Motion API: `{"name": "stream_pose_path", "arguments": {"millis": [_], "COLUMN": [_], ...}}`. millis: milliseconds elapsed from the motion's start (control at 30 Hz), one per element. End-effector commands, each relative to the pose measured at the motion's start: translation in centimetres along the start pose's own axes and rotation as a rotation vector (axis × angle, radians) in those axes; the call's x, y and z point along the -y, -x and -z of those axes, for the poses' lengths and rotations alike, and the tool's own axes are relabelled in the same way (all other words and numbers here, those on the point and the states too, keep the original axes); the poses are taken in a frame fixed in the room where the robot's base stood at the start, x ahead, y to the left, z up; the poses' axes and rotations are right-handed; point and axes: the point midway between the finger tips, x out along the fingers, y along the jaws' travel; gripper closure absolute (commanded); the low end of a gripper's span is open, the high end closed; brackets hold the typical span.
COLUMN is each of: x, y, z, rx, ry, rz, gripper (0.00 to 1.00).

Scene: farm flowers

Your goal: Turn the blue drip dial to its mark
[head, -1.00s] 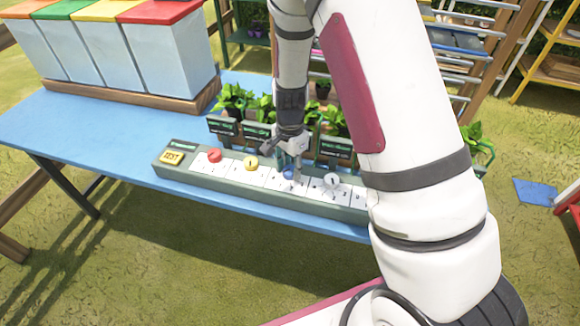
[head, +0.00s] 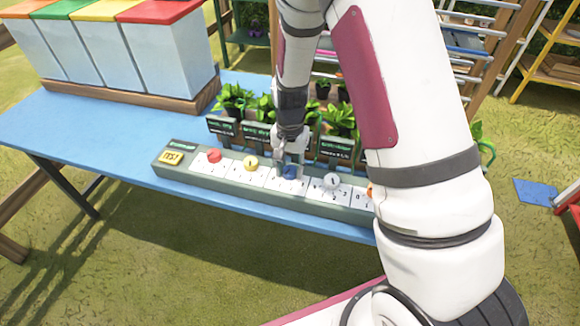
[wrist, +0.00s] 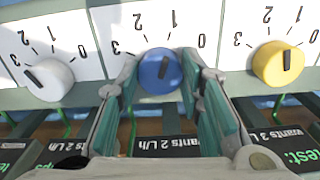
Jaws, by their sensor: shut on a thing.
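The blue dial (head: 289,172) is on the green-grey control panel (head: 228,180), with a white 0-to-3 scale around it. In the wrist view the blue dial (wrist: 160,71) sits between my two fingers, its dark pointer line aimed close to the 1. My gripper (wrist: 160,85) is shut on the dial, one finger on each side; in the head view my gripper (head: 291,160) reaches down over it. A dark sign (wrist: 168,146) behind this dial reads "wants 2 L/h" and is partly hidden by my fingers.
A yellow dial (wrist: 278,63) and a white dial (wrist: 48,80) flank the blue one. A red dial (head: 214,156) and a yellow TEST button (head: 172,157) are further left. Potted plants (head: 235,97) stand behind the panel. The blue table (head: 100,130) is clear at left.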

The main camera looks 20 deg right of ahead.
Motion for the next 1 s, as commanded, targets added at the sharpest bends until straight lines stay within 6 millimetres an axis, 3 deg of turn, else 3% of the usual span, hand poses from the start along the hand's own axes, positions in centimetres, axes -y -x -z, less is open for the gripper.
{"name": "stream_pose_path", "arguments": {"millis": [267, 300, 367, 733, 867, 1000], "x": [0.0, 0.0, 0.0, 0.1, 0.1, 0.1], "y": [0.0, 0.0, 0.0, 0.4, 1.9, 4.7], "z": [0.0, 0.0, 0.0, 0.0, 0.1, 0.1], "rx": [-0.001, 0.0, 0.0, -0.001, -0.003, -0.005], "ry": [0.0, 0.0, -0.001, -0.001, 0.0, 0.0], "rz": [0.001, 0.0, 0.0, 0.001, 0.003, 0.004], "gripper": [0.94, 0.57, 0.46, 0.46, 0.46, 0.46]}}
